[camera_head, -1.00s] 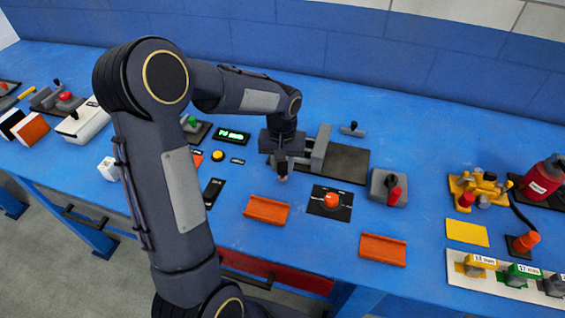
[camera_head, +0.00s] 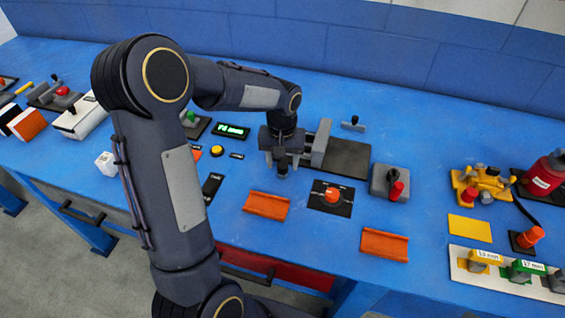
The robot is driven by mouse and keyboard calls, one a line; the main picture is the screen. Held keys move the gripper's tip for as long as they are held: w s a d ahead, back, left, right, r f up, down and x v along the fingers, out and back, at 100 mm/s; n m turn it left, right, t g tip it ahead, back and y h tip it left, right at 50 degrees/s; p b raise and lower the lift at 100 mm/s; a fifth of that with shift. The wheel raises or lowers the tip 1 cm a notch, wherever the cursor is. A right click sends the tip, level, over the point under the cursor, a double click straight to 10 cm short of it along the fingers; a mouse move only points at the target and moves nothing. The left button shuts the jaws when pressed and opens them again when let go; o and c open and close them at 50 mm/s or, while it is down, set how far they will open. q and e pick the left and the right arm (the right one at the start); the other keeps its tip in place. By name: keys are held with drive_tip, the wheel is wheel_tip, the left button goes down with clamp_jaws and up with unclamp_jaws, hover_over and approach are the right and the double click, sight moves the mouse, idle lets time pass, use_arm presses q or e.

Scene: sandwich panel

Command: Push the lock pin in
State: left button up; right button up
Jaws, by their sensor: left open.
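My left gripper (camera_head: 281,171) points down over the table, left of a grey clamp-like block (camera_head: 321,144) with a dark plate (camera_head: 346,160). Its jaws are open, and nothing shows between them. I cannot tell for sure which part is the lock pin. A small grey piece with a black knob (camera_head: 353,122) stands behind the dark plate. A grey block (camera_head: 382,183) with a red upright knob (camera_head: 397,190) sits right of the plate. The gripper and arm hide part of the table and the clamp's left side. My right gripper is not in view.
An orange-red knob on a black plate (camera_head: 346,208) stands in front of the clamp, between two orange trays (camera_head: 267,205) (camera_head: 384,244). Yellow valve parts (camera_head: 481,184) and a red canister (camera_head: 546,172) stand at the right.

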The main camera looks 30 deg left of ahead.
sight(282, 165)
use_arm(q)
wheel_tip(282, 165, up, 7)
drive_tip(key=shift+f, duration=0.15)
drive_tip(key=shift+s, duration=0.1)
idle(0.4)
